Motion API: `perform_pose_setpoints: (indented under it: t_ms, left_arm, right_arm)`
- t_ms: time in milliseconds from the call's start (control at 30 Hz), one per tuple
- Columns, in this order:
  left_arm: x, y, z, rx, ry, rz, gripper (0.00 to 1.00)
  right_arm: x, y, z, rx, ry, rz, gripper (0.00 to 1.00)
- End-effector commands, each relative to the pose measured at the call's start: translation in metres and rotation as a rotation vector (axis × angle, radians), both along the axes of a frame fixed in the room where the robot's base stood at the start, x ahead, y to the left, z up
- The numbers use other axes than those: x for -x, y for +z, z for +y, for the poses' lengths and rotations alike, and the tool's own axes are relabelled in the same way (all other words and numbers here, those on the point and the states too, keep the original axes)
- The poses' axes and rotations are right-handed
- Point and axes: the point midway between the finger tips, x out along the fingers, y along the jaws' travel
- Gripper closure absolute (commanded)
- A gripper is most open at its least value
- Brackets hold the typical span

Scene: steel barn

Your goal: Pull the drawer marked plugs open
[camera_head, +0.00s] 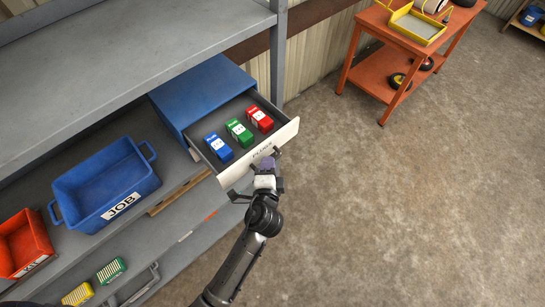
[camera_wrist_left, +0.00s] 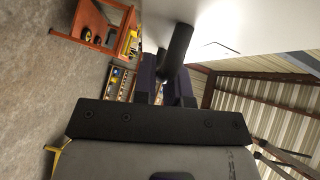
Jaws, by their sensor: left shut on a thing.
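The drawer marked plugs (camera_head: 235,172) stands well out of its blue cabinet (camera_head: 203,92) on the shelf unit. Its pale front carries the label. Inside lie a blue box (camera_head: 218,148), a green box (camera_head: 239,132) and a red box (camera_head: 260,119). My left gripper (camera_head: 268,164) is at the middle of the drawer front, shut on the drawer's handle. The handle is mostly hidden by the gripper in the head view. In the left wrist view a dark handle bar (camera_wrist_left: 177,50) shows between the fingers (camera_wrist_left: 168,90), against the pale front. My right gripper is not in view.
A blue JOB bin (camera_head: 108,190) and a red bin (camera_head: 24,243) stand left of the cabinet. A grey shelf post (camera_head: 279,50) rises beside the cabinet. An orange cart (camera_head: 380,68) stands at the back. The concrete floor right of the drawer is clear.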

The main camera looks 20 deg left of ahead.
Motion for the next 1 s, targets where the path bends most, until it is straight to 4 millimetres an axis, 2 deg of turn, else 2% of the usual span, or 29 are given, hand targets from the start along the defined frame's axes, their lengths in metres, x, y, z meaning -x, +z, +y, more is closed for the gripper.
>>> perform_pose_setpoints:
  t_ms: [200,567,600,800,833,1000]
  left_arm:
    - [0.0065,0.0,-0.0017,0.0,0.013,0.0,1.0]
    - [0.0068,0.0003,-0.0019,0.001,0.015,-0.001,1.0]
    - [0.0068,0.0003,-0.0019,0.001,0.015,-0.001,0.84]
    - [0.0068,0.0001,-0.0016,0.001,0.014,0.0,0.64]
    - [0.0067,0.0001,-0.0015,0.001,0.015,0.0,0.62]
    - [0.0068,0.0,-0.0015,0.001,0.015,0.0,0.62]
  right_arm:
    - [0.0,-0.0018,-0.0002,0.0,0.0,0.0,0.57]
    - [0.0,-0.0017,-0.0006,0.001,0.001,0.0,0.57]
    - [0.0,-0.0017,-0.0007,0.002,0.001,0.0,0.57]
    - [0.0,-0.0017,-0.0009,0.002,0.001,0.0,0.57]
    - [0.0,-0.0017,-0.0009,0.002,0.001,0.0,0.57]
    - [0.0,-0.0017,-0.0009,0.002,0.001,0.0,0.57]
